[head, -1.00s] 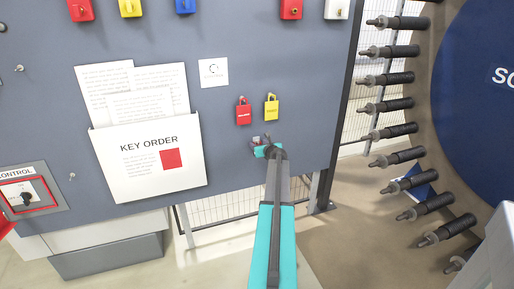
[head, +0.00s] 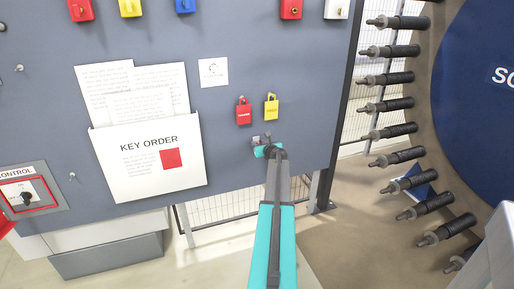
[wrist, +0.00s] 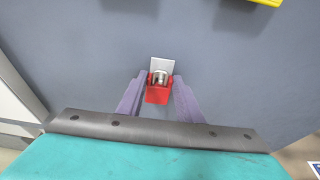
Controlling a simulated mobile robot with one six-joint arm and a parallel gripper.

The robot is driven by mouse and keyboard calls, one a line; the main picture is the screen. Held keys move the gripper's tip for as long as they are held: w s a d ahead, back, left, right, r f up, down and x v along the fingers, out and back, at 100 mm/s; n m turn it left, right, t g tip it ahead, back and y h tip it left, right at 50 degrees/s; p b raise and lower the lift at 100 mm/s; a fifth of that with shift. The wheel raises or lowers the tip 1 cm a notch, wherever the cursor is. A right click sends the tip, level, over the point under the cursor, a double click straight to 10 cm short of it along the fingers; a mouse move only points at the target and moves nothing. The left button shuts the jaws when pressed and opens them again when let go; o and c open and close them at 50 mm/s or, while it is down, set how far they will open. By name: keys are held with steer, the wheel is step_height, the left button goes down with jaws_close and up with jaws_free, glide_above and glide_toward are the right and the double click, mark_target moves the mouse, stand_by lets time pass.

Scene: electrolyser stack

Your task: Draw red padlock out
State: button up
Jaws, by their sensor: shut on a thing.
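A red padlock (wrist: 158,94) sits between the two purple fingers of my gripper (wrist: 158,98) in the wrist view. The fingers are shut on its body from both sides. Its grey shackle (wrist: 159,77) is up against a small pale plate (wrist: 161,65) on the grey panel, and I cannot tell whether it is still through it. In the head view my gripper (head: 264,147) is at the panel, below two hanging padlocks, and mostly hides what it holds.
Another red padlock (head: 243,113) and a yellow padlock (head: 271,108) hang just above my gripper. A KEY ORDER pocket (head: 150,180) with papers is to the left. A control switch (head: 27,198) is at the lower left. Several black-sleeved bolts (head: 390,107) stand out at the right.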

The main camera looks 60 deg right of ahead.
steer(key=shift+s+a, duration=0.5)
steer(key=shift+s, duration=0.15)
steer(key=shift+s+a, duration=0.45)
steer(key=shift+s, duration=0.2)
stand_by(0.4)
steer(key=shift+s+a, duration=0.2)
steer(key=shift+s, duration=0.05)
steer(key=shift+s, duration=0.1)
stand_by(0.4)
steer(key=shift+s+a, duration=0.6)
steer(key=shift+s, duration=0.2)
steer(key=shift+s+a, duration=0.6)
steer(key=shift+s, duration=0.15)
